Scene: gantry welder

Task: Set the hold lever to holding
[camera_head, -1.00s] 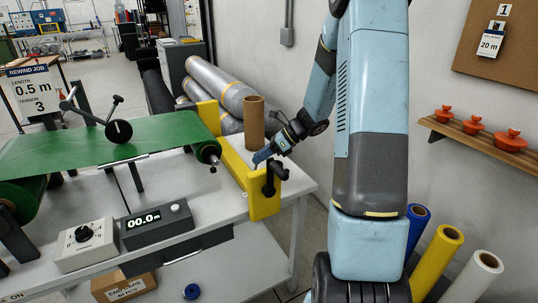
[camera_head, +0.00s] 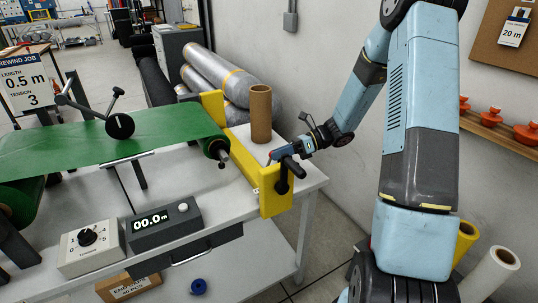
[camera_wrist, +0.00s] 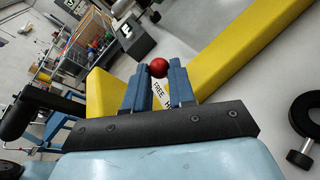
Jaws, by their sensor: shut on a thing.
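The hold lever shows in the wrist view as a red ball knob (camera_wrist: 158,68) between the tips of my gripper's blue fingers. My gripper (camera_wrist: 158,72) is shut on it. A white label reading "FREE" and a second word beginning with "H" shows between the fingers; the rest of that word is hidden. The lever's shaft is not clearly visible. In the head view, my gripper (camera_head: 277,154) reaches in from the right to the near end of the yellow frame (camera_head: 275,200), beside a black crank handle (camera_head: 284,184). The knob is too small to tell there.
A brown cardboard tube (camera_head: 260,113) stands just behind my gripper. The green web (camera_head: 110,140) runs over rollers at left. A dial box (camera_head: 90,248) and a counter reading 00.0 m (camera_head: 163,226) sit on the bench front. A wall rises behind my arm.

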